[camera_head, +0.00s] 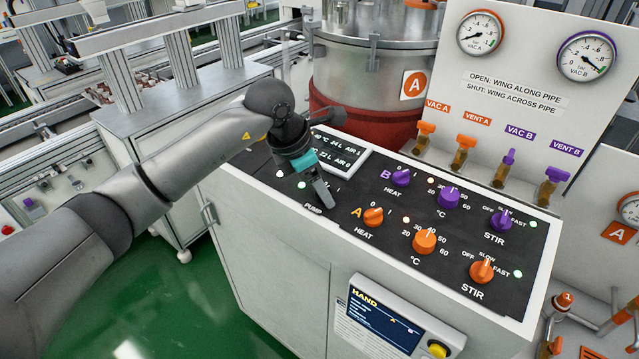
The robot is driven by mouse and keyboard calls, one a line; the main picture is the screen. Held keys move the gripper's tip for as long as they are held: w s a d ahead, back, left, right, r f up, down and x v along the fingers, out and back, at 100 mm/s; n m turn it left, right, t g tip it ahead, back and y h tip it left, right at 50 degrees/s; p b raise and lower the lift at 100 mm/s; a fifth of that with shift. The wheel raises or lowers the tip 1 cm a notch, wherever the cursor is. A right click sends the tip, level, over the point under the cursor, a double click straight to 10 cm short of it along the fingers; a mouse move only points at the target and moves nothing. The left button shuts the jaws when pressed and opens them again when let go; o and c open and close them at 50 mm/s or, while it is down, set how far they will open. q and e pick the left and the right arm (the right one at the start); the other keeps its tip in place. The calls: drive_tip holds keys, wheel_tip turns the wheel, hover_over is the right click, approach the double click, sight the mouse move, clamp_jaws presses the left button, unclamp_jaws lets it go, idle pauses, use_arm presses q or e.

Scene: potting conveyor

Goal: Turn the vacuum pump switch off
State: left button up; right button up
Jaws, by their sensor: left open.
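The pump switch is on the black control panel (345,205), by the PUMP label (313,208) near its left end. The switch itself is mostly or wholly hidden behind my left gripper (321,190), so I cannot tell its position. A lit green lamp (301,185) shows just left of the fingers. My left gripper is open and points down over the pump position, with its fingertips close to the panel. I cannot tell whether they touch the switch. My right gripper is not in view.
Orange and purple HEAT, temperature and STIR knobs, such as the orange A HEAT knob (373,217), stand close on the right. A small display (338,153) lies behind the gripper. A steel tank (345,70) and a gauge board (520,65) rise behind the panel.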

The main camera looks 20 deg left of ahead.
use_arm(q)
drive_tip(key=shift+f, duration=0.2)
clamp_jaws()
idle(0.6)
